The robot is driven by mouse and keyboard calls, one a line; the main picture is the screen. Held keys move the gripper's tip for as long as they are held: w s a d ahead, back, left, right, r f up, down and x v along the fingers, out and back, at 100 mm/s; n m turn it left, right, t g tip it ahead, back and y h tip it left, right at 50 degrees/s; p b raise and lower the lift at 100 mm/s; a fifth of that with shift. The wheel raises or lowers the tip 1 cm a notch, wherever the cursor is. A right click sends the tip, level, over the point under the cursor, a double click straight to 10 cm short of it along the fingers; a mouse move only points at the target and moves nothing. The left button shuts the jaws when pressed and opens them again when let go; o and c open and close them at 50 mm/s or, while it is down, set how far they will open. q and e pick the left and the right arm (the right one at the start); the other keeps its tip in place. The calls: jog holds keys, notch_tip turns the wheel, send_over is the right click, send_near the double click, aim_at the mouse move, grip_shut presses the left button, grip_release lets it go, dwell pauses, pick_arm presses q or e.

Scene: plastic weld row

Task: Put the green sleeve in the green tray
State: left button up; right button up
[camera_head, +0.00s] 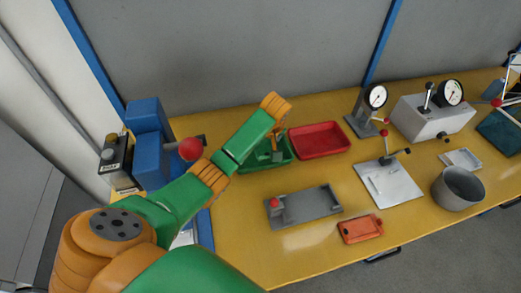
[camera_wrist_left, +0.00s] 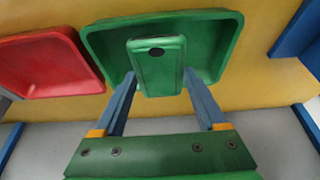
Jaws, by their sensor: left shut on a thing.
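The green tray (camera_head: 262,166) lies on the yellow bench, left of the red tray, and is partly hidden by my left arm in the head view. My left gripper (camera_wrist_left: 158,76) is shut on the green sleeve (camera_wrist_left: 155,72), a box-like piece with a dark oval hole. In the wrist view the sleeve is in front of the green tray (camera_wrist_left: 104,48), overlapping its middle and near edge. Whether it touches the tray floor I cannot tell. In the head view the left gripper (camera_head: 277,155) is small, at the tray. My right gripper is not in view.
The red tray (camera_head: 319,139) sits right beside the green tray. A blue machine (camera_head: 148,150) with a red ball stands left. Gauges, a plate and a grey pot (camera_head: 458,188) stand right.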

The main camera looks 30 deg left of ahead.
aim_at(262, 146)
pick_arm(q)
jog(key=shift+a+f, duration=0.3)
jog(key=f, duration=0.4)
jog(key=shift+w+a, duration=0.15)
jog(key=shift+a, duration=0.05)
jog(key=shift+f, duration=0.1)
jog(key=o, duration=1.5)
jog(key=shift+c, duration=0.2)
jog(key=shift+r, duration=0.45)
jog(key=p+v, duration=0.1)
jog(key=v, duration=1)
jog(key=shift+s+d+r+p, duration=0.15)
jog(key=shift+s+r+p, duration=0.1)
jog(key=shift+p, duration=0.15)
